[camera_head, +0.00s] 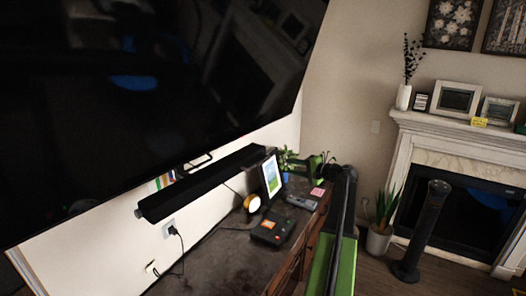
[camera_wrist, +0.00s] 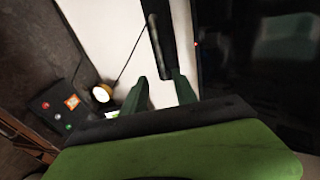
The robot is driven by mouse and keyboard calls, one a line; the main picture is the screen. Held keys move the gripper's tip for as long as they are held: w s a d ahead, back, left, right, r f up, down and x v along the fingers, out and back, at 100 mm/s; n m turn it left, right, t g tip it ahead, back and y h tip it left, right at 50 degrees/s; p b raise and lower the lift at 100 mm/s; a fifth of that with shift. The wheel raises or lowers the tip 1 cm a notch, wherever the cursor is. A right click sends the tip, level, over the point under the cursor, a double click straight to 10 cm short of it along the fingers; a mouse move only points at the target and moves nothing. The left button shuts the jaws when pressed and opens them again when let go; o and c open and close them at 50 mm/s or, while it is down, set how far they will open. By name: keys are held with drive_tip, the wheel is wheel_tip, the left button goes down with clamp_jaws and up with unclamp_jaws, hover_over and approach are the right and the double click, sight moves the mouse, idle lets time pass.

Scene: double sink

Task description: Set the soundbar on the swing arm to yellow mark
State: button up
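The soundbar (camera_head: 205,184) is a long black bar below the television's lower edge, in front of the wall. In the wrist view a dark bar at the top, likely the soundbar (camera_wrist: 159,38), lies beyond my fingertips. A thin dark bracket (camera_head: 200,162), likely part of the swing arm, shows above it. Small coloured strips (camera_head: 165,180) are on the wall behind the soundbar; I cannot tell clearly which is yellow. My gripper (camera_head: 310,167) is to the right of the soundbar's far end. Its two green fingers (camera_wrist: 160,85) are apart with nothing seen between them.
The large television (camera_head: 150,80) hangs above the soundbar. A dark cabinet top (camera_head: 215,258) below holds a tablet (camera_head: 271,175), a round lamp (camera_head: 251,203), a box with buttons (camera_head: 272,229) and a remote (camera_head: 301,202). A fireplace (camera_head: 460,150) and black column (camera_head: 424,230) stand right.

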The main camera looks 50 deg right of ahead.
sight(262, 162)
drive_tip(key=b+x, duration=0.3)
drive_tip(key=x, duration=1.4)
drive_tip(key=shift+w+b, duration=0.15)
drive_tip(key=shift+b, duration=0.25)
clamp_jaws()
idle(0.5)
